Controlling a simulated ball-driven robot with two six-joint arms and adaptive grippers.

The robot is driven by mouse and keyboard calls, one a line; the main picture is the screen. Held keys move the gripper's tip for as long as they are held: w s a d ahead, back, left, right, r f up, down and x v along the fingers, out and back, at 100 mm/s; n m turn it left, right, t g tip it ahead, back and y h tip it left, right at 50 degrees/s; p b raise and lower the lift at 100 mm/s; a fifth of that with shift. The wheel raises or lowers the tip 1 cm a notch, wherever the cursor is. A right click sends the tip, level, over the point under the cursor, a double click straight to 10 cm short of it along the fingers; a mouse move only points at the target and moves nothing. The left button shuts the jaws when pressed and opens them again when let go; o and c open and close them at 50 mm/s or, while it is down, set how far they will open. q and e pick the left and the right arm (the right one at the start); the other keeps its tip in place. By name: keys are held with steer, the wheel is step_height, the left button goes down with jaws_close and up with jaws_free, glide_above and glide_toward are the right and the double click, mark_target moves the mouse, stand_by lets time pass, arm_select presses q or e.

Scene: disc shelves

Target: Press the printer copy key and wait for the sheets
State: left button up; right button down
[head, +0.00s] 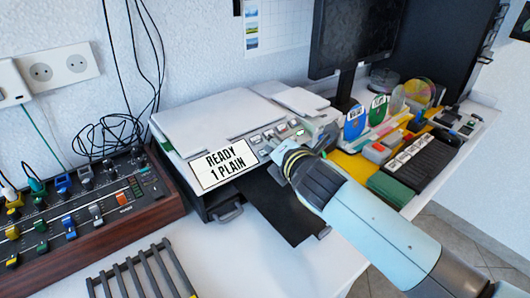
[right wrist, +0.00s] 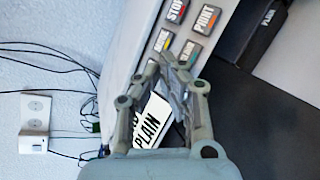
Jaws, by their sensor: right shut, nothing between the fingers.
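The white printer (head: 205,118) stands on the table against the wall, with a display (head: 224,164) reading "READY 1 PLAIN". A row of keys (head: 275,137) runs along its front panel. In the right wrist view, a STOP key (right wrist: 176,10) and a PRINT key (right wrist: 207,18) are readable. Other labels are partly covered by my fingers, and I cannot read a copy key. My right gripper (right wrist: 170,58) is shut and empty at the key panel; I cannot tell whether it touches a key. In the head view my wrist hides its tips. The black output tray (head: 280,208) shows no sheets on its visible part.
A mixing console (head: 90,215) with coloured sliders is at the left, and a dark slotted rack (head: 142,275) is at the front. A monitor (head: 355,35), discs (head: 355,122) and boxes crowd the right. Bare white table (head: 235,255) shows in front of the printer.

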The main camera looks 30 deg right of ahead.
steer(key=shift+w+f, duration=0.2)
steer(key=shift+f, duration=0.25)
stand_by(0.7)
steer(key=shift+r, duration=0.1)
steer(key=shift+s+r+p, duration=0.4)
steer(key=shift+r+p, duration=0.25)
steer(key=shift+p, duration=0.05)
